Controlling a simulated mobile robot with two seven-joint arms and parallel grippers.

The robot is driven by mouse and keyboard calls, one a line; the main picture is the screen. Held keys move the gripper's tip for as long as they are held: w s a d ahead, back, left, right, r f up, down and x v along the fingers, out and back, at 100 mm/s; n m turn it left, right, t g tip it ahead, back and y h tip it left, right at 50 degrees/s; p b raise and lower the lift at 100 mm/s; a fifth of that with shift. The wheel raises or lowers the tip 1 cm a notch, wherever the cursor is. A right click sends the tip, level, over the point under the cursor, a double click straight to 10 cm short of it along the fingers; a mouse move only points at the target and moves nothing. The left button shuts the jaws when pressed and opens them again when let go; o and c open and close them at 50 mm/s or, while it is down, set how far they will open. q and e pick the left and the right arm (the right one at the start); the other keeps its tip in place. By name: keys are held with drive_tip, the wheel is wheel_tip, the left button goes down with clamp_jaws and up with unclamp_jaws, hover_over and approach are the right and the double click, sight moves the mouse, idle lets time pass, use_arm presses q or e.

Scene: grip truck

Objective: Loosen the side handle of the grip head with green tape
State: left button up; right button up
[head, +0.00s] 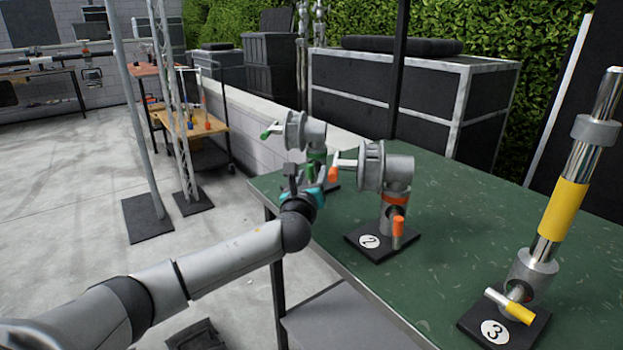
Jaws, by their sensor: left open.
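The grip head with green tape (313,134) stands at the far left end of the green table. Its tape is a green band low on the head, partly hidden by my left gripper. A green-tipped handle (270,132) sticks out to the left from its disc. My left gripper (302,176) is open, in front of the lower part of this head. Its fingers overlap the head's base in the picture, and I cannot tell whether they touch it. My right gripper is out of view.
A second grip head (372,166) with orange tape stands close by on a base marked 2. A third stand (533,262) with yellow tape is on a base marked 3. The green table (450,220) is clear between them. A thin pole and a truss stand at left.

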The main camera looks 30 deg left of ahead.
use_arm(q)
drive_tip(key=shift+w, duration=0.1)
clamp_jaws()
idle(0.5)
